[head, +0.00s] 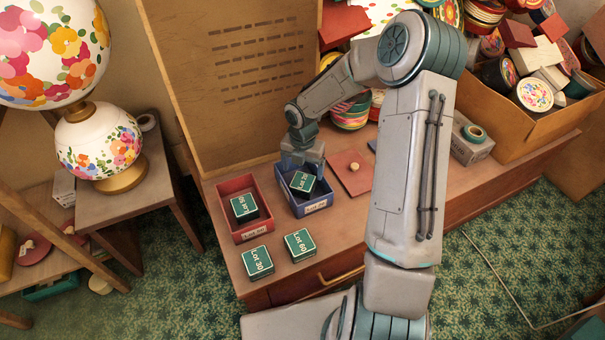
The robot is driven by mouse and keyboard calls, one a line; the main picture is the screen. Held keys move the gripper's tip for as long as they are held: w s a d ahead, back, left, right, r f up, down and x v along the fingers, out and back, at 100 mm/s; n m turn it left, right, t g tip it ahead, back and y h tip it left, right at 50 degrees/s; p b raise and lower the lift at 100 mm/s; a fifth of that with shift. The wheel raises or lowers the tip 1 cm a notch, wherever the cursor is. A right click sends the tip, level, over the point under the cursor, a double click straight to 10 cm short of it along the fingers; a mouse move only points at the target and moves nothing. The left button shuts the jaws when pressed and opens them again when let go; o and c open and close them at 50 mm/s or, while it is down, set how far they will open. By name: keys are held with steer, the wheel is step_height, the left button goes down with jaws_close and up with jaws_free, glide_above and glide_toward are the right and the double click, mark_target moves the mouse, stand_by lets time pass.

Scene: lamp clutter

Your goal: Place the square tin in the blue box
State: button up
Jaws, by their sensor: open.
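The blue box (324,205) stands open on the wooden table, with a paper tag on its front. A square tin with a green label (303,183) is in it. My gripper (304,168) is open, pointing down over the back part of the blue box, close to this tin. I cannot tell whether its fingers touch the tin. A similar green-topped square tin (244,207) sits in the red box (262,228) to the left. Two more stand on the bare table in front, one marked Lot 30 (257,262) and one marked Lot 60 (299,245).
A red board with a knob (349,174) lies right of the blue box. A tall wooden panel (235,70) stands behind. A carton of round tins (533,115) and a small grey box (470,140) are at right. Flowered lamps (98,145) stand at left.

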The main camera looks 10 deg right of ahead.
mark_target(303, 181)
steer(key=s+d+r+m+h+p, duration=0.1)
steer(key=s+r+m, duration=0.3)
steer(key=r, duration=0.2)
steer(key=s+r+m+h, duration=0.1)
steer(key=s+r+m, duration=0.2)
steer(key=r+m, duration=0.25)
steer(key=s+r+m+y, duration=0.1)
steer(key=s+r+m, duration=0.4)
steer(key=s+m, duration=0.3)
steer(key=s+a+r+m+t+y, duration=0.1)
steer(key=s+r+m, duration=0.4)
steer(key=s+m, duration=0.4)
steer(key=shift+s+a+r+m, duration=0.3)
steer(key=shift+r+m, duration=0.1)
steer(key=shift+m, duration=0.85)
